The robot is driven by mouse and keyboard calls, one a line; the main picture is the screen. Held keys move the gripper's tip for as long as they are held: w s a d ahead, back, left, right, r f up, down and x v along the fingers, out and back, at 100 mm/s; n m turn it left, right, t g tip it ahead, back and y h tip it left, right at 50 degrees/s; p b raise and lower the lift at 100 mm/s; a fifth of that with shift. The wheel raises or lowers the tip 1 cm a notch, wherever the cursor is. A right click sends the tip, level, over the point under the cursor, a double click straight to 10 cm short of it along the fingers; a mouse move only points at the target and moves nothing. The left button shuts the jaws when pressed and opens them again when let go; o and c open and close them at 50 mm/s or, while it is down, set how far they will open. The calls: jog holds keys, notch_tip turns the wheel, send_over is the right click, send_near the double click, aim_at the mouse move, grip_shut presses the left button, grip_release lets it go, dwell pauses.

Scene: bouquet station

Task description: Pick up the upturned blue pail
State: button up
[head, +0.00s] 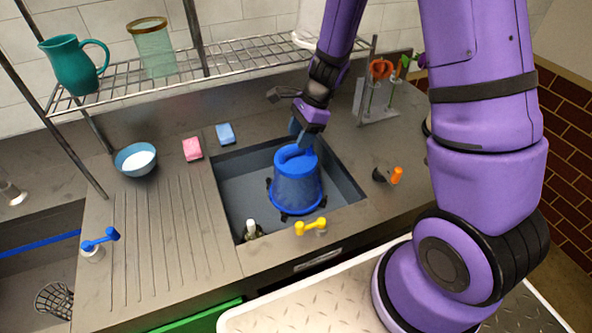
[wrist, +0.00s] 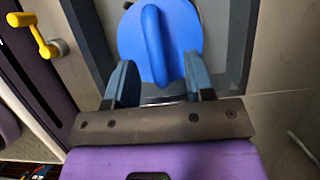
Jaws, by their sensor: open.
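The upturned blue pail (head: 297,184) stands in the grey sink basin (head: 240,192), its narrow base facing up and its wide rim down. A raised blue ridge runs across its top. The pail also shows in the wrist view (wrist: 178,38), with the ridge pointing between my fingers. My gripper (head: 299,135) is at the pail's top, at its far side in the head view. In the wrist view the two blue-grey fingers of my gripper (wrist: 158,75) are apart, one on each side of the near end of the ridge. I cannot tell whether they touch the pail.
A yellow-handled tap (head: 311,227) and a small bottle (head: 251,230) are at the basin's front edge. An orange-handled fitting (head: 396,175) is to the right. Pink (head: 192,149) and blue sponges (head: 225,134) and a bowl (head: 136,159) lie left. A wire shelf (head: 225,60) runs behind.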

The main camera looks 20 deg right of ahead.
aim_at(296, 150)
jog(key=shift+s+x, duration=0.2)
jog(key=shift+x, duration=2.05)
jog(key=shift+d+f, duration=0.1)
jog(key=shift+d, duration=0.1)
grip_shut()
